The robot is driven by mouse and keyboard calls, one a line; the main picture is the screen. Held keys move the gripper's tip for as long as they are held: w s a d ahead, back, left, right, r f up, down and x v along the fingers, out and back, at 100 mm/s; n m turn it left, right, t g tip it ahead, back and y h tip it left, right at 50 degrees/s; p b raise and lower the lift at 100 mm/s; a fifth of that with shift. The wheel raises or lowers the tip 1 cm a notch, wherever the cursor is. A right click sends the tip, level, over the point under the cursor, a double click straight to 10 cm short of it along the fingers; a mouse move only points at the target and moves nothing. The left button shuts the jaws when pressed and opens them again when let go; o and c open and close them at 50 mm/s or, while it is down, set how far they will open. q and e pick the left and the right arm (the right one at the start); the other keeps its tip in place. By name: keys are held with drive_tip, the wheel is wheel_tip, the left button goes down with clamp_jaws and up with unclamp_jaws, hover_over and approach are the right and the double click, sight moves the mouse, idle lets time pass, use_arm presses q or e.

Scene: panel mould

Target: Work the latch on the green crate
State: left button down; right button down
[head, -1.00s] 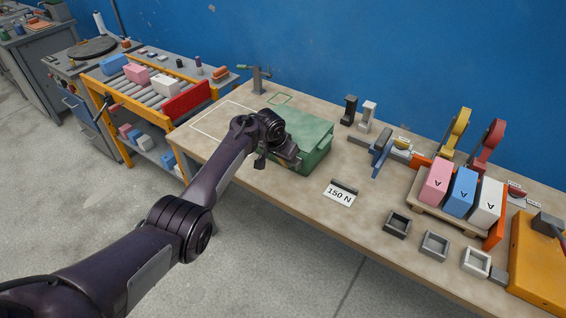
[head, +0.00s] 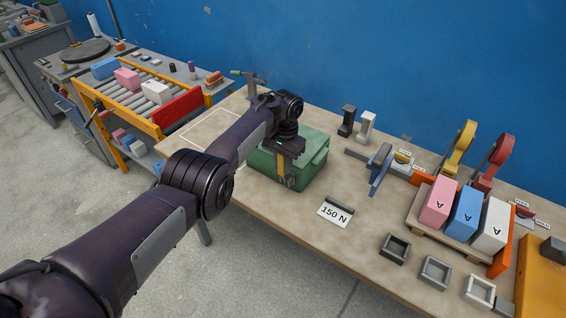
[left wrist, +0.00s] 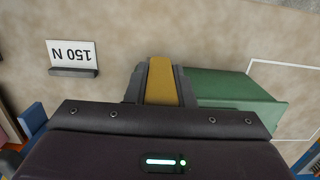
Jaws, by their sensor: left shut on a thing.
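The green crate (head: 312,158) is closed and sits on the workbench; it also shows in the left wrist view (left wrist: 235,86). A yellow piece (head: 281,163), which looks like the crate's latch lever, stands at the crate's near side. In the left wrist view the yellow piece (left wrist: 161,82) lies between the dark fingers. My left gripper (head: 287,174) points down at that side of the crate and is shut on the yellow piece. The arm and gripper hide part of the crate and the lever's lower end. My right gripper is not in view.
A "150 N" card (head: 335,213) stands on the workbench (head: 300,222) right of the crate. A blue-handled grey tool (head: 380,172), small grey frames (head: 395,248) and a rack of lettered blocks (head: 440,205) are further right. The bench between crate and card is clear.

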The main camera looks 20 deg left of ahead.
use_arm(q)
drive_tip(key=c, duration=1.2)
unclamp_jaws()
drive_tip(key=shift+f, duration=0.1)
drive_tip(key=shift+c, duration=0.2)
wheel_tip(320, 180, up, 8)
drive_tip(key=p, duration=0.5)
drive_tip(key=shift+w+d, duration=0.15)
drive_tip(key=shift+w, duration=0.25)
drive_tip(key=shift+f, duration=0.15)
drive_tip(key=shift+s, duration=0.1)
